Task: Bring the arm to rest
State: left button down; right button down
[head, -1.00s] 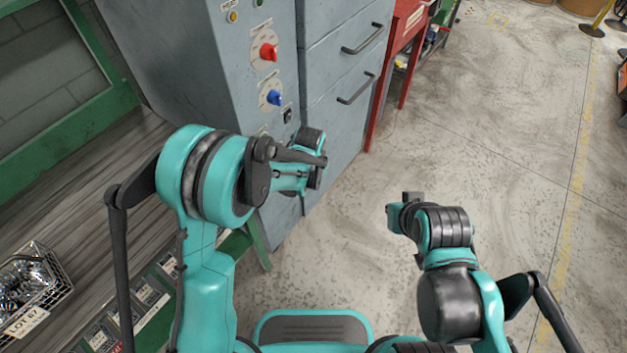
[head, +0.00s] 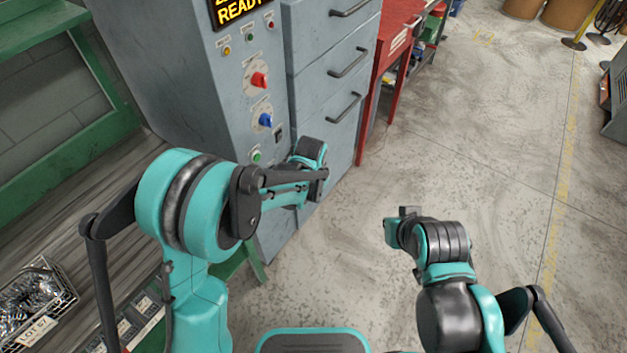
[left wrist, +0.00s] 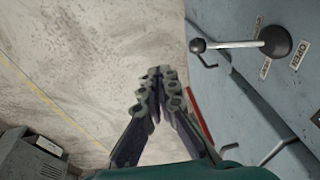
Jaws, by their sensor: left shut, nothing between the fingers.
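My left arm (head: 195,215) comes in from the left in the head view. Its outer end (head: 310,155) is in front of the grey machine (head: 225,95), and its fingers are hidden there. In the left wrist view my left gripper (left wrist: 158,75) is shut and empty, with its fingertips together over the floor. A lever (left wrist: 245,44) with a black ball knob is on the machine's side to their right, apart from them. My right arm (head: 450,290) is bent over the floor at lower right in the head view. Its fingers do not show.
The machine panel has a red knob (head: 259,80), a blue knob (head: 265,119) and a green button (head: 257,157). A wire basket (head: 60,290) of metal parts stands on the bench at left. A red table (head: 395,45) stands beyond the machine. Floor at right is open.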

pick_arm(q)
jog(key=s+a+r+n+t, duration=0.1)
jog(key=s+a+r+n, duration=0.1)
jog(key=s+a+r, duration=0.4)
jog(key=s+a+r+n+t, duration=0.1)
jog(key=s+a+r, duration=0.1)
jog(key=a+r, duration=0.45)
jog(key=s+a+r+n+t, duration=0.2)
jog(key=s+a+r+n, duration=0.2)
jog(key=s, duration=0.7)
jog(key=shift+s+a+t, duration=0.3)
jog(key=shift+a, duration=0.9)
